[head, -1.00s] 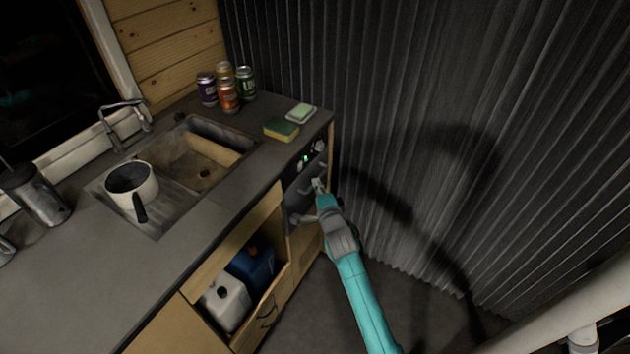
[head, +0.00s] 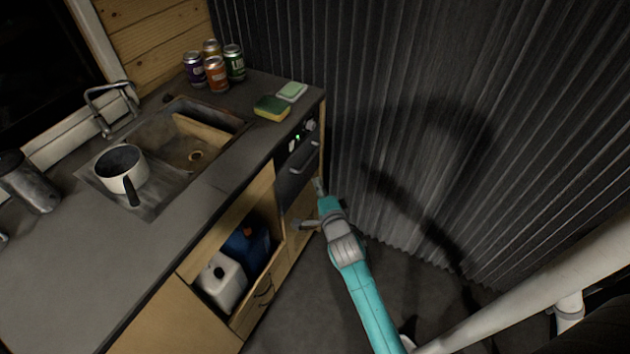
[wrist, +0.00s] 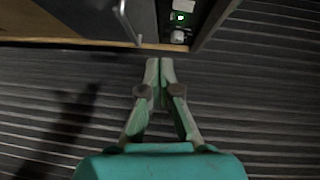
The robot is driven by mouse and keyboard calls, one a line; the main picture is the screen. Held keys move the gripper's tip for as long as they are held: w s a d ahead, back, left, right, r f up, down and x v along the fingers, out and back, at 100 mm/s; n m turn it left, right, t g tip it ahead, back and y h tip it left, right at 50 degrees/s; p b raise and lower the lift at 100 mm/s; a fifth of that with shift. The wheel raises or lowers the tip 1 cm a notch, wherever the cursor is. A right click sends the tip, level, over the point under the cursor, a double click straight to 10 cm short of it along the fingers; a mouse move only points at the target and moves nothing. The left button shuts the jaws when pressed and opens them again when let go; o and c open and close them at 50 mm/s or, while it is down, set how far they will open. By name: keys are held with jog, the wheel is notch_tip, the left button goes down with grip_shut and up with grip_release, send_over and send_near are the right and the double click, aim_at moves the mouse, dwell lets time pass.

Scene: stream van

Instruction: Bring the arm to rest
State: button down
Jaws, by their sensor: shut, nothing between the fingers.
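My arm is teal with grey joints and reaches up from the bottom of the head view. My gripper (head: 318,184) is at its far end, beside the front of the small oven (head: 296,171) at the counter's right end. In the wrist view my gripper (wrist: 160,62) is shut with its fingertips together and nothing between them. The fingertips appear close to the cabinet edge; I cannot tell whether they touch it. The oven's control panel with a green light (wrist: 181,17) shows just beyond them.
A grey counter (head: 95,235) carries a sink (head: 196,155), a white pot (head: 121,165), several cans (head: 216,74), a sponge (head: 271,107) and a soap dish (head: 292,92). An open cabinet holds a white canister (head: 221,281) and a blue one (head: 247,246). A corrugated wall (head: 420,90) stands right; floor below it is clear.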

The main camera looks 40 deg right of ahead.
jog(key=s+a+f+n+y, duration=0.2)
jog(key=s+a+n, duration=0.4)
jog(key=s, duration=0.4)
jog(key=s+a+f+n+y, duration=0.2)
jog(key=s+a+n, duration=0.2)
jog(key=s+a, duration=0.55)
jog(key=s+a+r+n+y, duration=0.1)
jog(key=s+a+r+n, duration=0.1)
jog(key=s, duration=0.5)
jog(key=s+a+r+n+y, duration=0.1)
jog(key=s+a+r+n, duration=0.1)
jog(key=s+r+n, duration=0.3)
jog(key=s+a+r+n+y, duration=0.1)
jog(key=s+a+r+n, duration=0.1)
jog(key=s+n, duration=0.3)
jog(key=s+r, duration=0.1)
jog(key=s, duration=0.2)
jog(key=shift+s+r+g, duration=0.3)
jog(key=shift+a, duration=0.1)
